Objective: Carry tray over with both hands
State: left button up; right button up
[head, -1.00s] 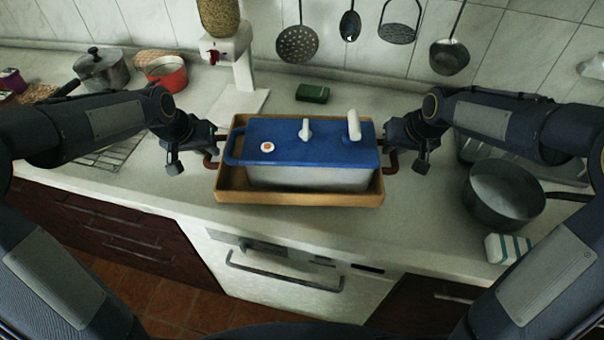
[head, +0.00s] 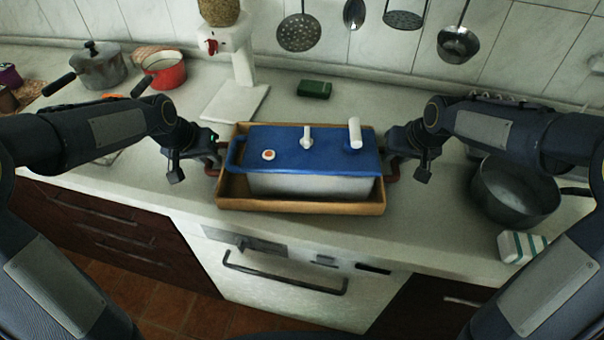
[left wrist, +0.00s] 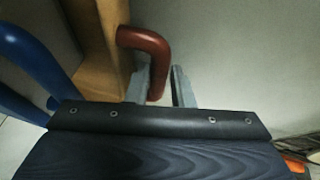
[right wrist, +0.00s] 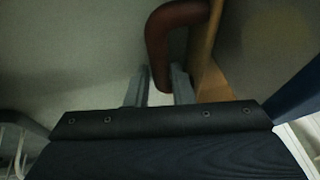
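The wooden tray (head: 300,205) sits level at the front middle of the counter; I cannot tell whether it touches the top. A long white enamel pot (head: 310,184) with a blue lid (head: 320,145) stands in it. My left gripper (head: 216,160) is at the tray's left end, its fingers (left wrist: 160,88) close around the dark red handle (left wrist: 150,50). My right gripper (head: 390,163) is at the right end, its fingers (right wrist: 158,88) close around the other red handle (right wrist: 168,25). The wrist views show only small gaps beside the handles.
A dark saucepan (head: 515,185) and a striped block (head: 522,246) stand to the right. A green sponge (head: 314,90) and a white stand (head: 240,75) are behind the tray. A red pot (head: 163,70) and a grey pot (head: 98,68) stand at back left. Utensils hang on the wall.

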pick_arm(q)
jog(key=o, duration=0.3)
jog(key=shift+r, duration=0.1)
pick_arm(e)
jog(key=o, duration=0.3)
jog(key=shift+r, duration=0.1)
jog(key=shift+s+r, duration=0.1)
jog(key=shift+r, duration=0.15)
pick_arm(q)
jog(key=v, duration=1.2)
pick_arm(e)
jog(key=v, duration=1.1)
jog(key=shift+s+r, duration=0.15)
jog(key=shift+r, duration=0.05)
